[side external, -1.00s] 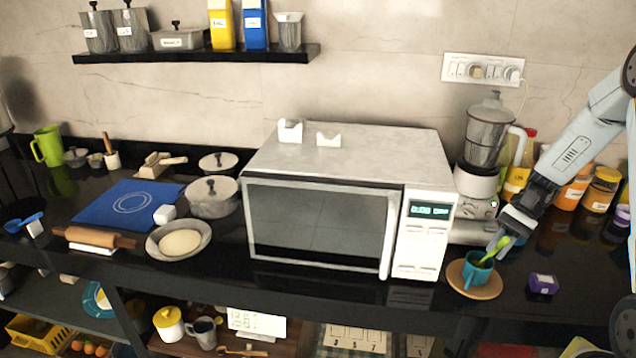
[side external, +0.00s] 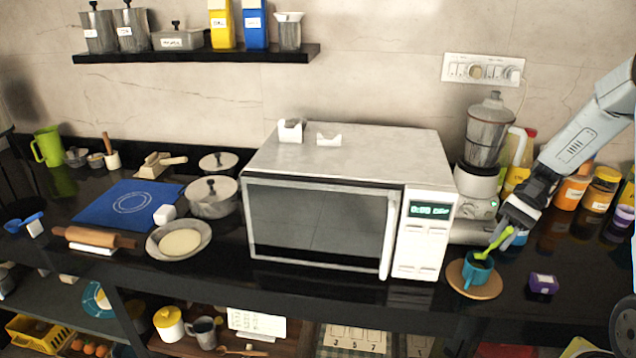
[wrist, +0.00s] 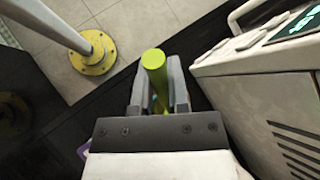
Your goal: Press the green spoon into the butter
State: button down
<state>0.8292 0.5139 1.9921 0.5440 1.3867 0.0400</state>
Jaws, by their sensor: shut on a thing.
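The green spoon (side external: 494,244) stands tilted in the teal cup (side external: 477,273), its lower end hidden inside. My gripper (side external: 516,228) is shut on the upper end of its handle, above and right of the cup. In the wrist view the green handle (wrist: 154,72) sits between my two fingers (wrist: 155,100). I cannot tell for sure which thing is the butter.
The cup stands on a round wooden coaster (side external: 487,287) near the counter's front edge. A small purple box (side external: 543,284) is to its right. The microwave (side external: 330,215) is close on the left, the blender (side external: 486,150) and jars (side external: 600,188) behind.

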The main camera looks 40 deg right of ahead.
jog(key=shift+r, duration=2.85)
